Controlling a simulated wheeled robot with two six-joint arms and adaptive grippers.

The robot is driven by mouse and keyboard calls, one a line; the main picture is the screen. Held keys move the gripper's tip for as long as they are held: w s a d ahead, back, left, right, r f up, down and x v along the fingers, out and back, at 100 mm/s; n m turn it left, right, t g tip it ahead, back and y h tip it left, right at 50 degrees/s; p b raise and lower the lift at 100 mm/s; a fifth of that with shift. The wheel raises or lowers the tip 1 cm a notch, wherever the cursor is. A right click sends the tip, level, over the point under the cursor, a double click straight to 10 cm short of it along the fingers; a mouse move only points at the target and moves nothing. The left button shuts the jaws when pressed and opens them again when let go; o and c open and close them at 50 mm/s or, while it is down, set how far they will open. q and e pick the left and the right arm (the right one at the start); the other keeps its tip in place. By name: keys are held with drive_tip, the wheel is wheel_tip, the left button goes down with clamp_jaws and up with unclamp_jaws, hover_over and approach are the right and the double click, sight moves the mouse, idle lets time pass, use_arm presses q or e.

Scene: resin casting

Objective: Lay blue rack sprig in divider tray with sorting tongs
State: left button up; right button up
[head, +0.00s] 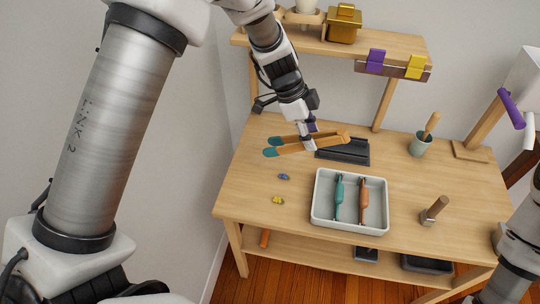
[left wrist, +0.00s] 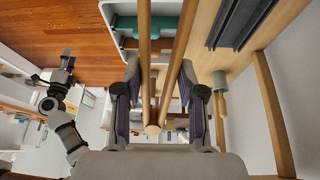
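My left gripper (head: 308,138) is shut on the wooden sorting tongs (head: 325,138) above the back left of the table. The tongs' teal tips (head: 270,152) point left, apart from each other and empty. In the left wrist view the tong arms (left wrist: 163,75) run between the fingers. A small blue sprig (head: 284,177) lies on the table below the tips, with a yellow one (head: 278,200) nearer the front. The white tray (head: 318,205) holds a teal tool (head: 339,197) and an orange one (head: 363,199). My right gripper (left wrist: 68,60) shows small in the left wrist view; its opening is unclear.
A dark ridged rack (head: 345,152) lies behind the tray. A green cup (head: 420,145) with a wooden handle and a wooden-handled stamp (head: 434,211) stand to the right. A raised shelf (head: 385,46) spans the back. The table's front left is clear.

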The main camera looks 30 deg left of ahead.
use_arm(q)
drive_tip(key=w, duration=0.1)
drive_tip(key=d+h+b, duration=0.1)
drive_tip(key=w+d+h+b, duration=0.1)
drive_tip(key=shift+w+r+t, duration=0.25)
drive_tip(key=shift+w+t, duration=0.05)
drive_tip(key=shift+w, duration=0.05)
drive_tip(key=shift+s, duration=0.1)
wheel_tip(320, 180, down, 10)
drive_tip(key=b, duration=0.6)
idle(0.4)
drive_tip(key=shift+c, duration=0.3)
